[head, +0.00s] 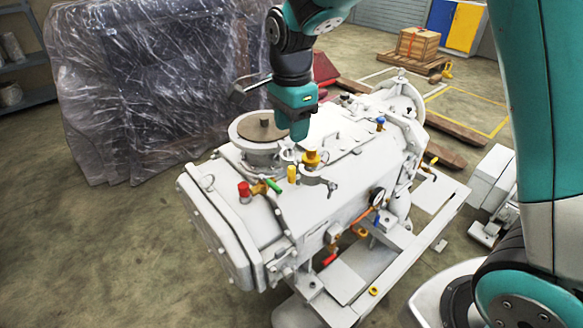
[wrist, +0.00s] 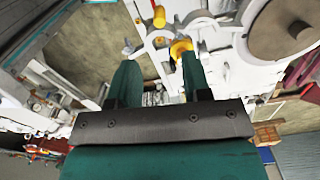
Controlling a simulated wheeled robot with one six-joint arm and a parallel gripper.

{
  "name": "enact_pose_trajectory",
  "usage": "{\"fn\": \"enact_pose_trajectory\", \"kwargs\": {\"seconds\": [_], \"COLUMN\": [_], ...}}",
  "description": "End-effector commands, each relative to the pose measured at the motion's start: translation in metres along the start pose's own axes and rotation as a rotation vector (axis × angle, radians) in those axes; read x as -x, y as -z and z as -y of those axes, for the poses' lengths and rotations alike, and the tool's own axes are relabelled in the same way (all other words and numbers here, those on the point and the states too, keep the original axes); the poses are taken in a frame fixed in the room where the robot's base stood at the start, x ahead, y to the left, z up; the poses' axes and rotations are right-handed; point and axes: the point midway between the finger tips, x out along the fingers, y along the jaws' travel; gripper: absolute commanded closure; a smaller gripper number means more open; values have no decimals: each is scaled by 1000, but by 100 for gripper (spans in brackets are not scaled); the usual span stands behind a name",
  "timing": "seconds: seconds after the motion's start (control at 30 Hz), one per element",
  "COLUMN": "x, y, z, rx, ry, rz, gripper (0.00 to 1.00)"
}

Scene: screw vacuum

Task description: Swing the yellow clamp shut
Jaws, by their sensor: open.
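On top of the white vacuum pump (head: 320,195), a yellow upright piece (head: 292,174) stands beside a yellow fitting with a darker top (head: 311,158). Grey clamp-like metal parts lie around them; I cannot tell which piece is the clamp's moving arm or how far it is swung. In the wrist view, a yellow ring-like piece (wrist: 181,48) is close to the tip of the right finger, and a small yellow end (wrist: 159,16) shows farther up. My gripper (wrist: 155,65) is open with nothing between its fingers. In the head view, it points down just behind the yellow parts; contact is unclear.
A round flange with a brown disc (head: 262,130) is left of my gripper. A red knob (head: 244,190) and a green handle (head: 273,186) stand toward the front. A plastic-wrapped block (head: 150,85) stands behind left. The floor at front left is clear.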

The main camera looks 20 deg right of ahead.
Motion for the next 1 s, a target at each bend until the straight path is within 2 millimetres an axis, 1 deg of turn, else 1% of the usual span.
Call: {"fn": "enact_pose_trajectory", "kwargs": {"seconds": [0.03,0.1,0.3,0.4,0.5,0.6,0.7,0.97,1.0], "x": [-12,-28,-72,-90,-104,-113,-117,-118,-118], "y": [0,0,0,0,0,0,0,0,0], "z": [-1,-1,-1,-1,-1,0,0,0,0], "rx": [1,1,3,3,3,3,3,3,3], "ry": [-7,-8,-5,-4,-3,-1,0,2,2], "rz": [0,0,1,1,1,1,1,1,1], "gripper": [56,56,56,56,56,56,56,56,63]}}
